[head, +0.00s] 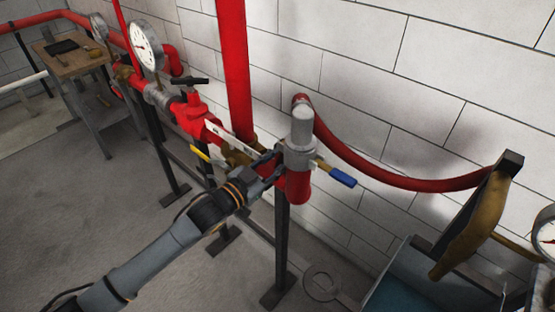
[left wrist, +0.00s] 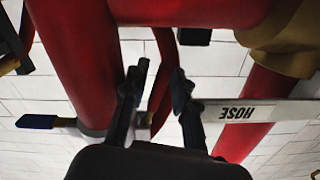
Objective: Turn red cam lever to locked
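My left gripper (head: 272,168) reaches in from the left to the grey and red hose coupling (head: 300,140) on the pipe. In the left wrist view its two fingers (left wrist: 157,98) stand apart. In the head view the gripper and coupling hide the lever. A white plate marked HOSE (left wrist: 245,111) lies right of the fingers, upside down in the wrist view. My right gripper is in neither view.
A blue-handled lever (head: 342,177) sticks out right of the coupling. A red hose (head: 400,180) sags along the white block wall. A red vertical pipe (head: 233,70) and a pressure gauge (head: 147,46) stand left of it. A small table (head: 85,62) is at the back left.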

